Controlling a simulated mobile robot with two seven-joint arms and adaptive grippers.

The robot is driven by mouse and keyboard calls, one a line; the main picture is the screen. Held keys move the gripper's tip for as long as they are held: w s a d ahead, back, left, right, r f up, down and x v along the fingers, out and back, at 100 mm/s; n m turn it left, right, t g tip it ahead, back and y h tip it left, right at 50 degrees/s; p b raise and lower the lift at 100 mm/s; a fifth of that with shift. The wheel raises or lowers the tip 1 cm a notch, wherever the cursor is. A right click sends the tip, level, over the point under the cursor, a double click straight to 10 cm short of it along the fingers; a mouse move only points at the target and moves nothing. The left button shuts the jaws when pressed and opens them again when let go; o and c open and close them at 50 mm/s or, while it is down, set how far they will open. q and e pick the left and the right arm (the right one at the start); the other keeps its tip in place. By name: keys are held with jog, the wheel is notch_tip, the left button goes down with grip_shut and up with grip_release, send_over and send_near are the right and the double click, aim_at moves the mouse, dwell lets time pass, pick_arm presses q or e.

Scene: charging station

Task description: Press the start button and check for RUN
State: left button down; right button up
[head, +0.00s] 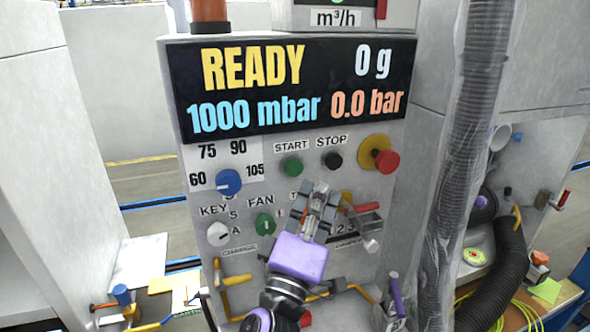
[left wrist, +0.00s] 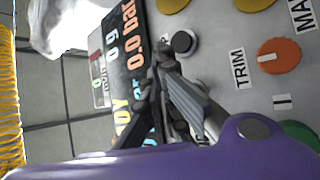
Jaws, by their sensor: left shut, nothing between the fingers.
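The grey panel shows the display (head: 290,88) reading READY, 0 g, 1000 mbar and 0.0 bar in the head view. The green start button (head: 291,167) sits under the START label, with the black stop button (head: 332,160) to its right. My left gripper (head: 322,192) is shut and empty, in front of the panel below these two buttons. In the left wrist view its fingertips (left wrist: 166,68) are near the black stop button (left wrist: 182,44); the start button is not clearly visible there, probably hidden behind the fingers. My right gripper is not in view.
A red emergency knob (head: 386,161) on a yellow ring is right of stop. A blue dial (head: 228,182), a key switch (head: 218,234) and a green fan knob (head: 265,224) are to the left. An orange trim knob (left wrist: 280,57) shows in the wrist view. A wrapped hose (head: 465,150) hangs at right.

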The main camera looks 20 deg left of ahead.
aim_at(293, 167)
pick_arm(q)
jog(key=w+a, duration=0.2)
jog(key=w, duration=0.1)
jog(key=shift+w+a, duration=0.1)
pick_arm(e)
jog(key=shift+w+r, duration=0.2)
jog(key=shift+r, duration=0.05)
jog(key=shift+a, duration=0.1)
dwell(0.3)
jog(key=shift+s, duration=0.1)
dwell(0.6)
pick_arm(q)
jog(key=shift+w, duration=0.1)
jog(key=shift+w+a+p, duration=0.25)
jog(key=shift+w+p, duration=0.05)
jog(key=shift+p, duration=0.05)
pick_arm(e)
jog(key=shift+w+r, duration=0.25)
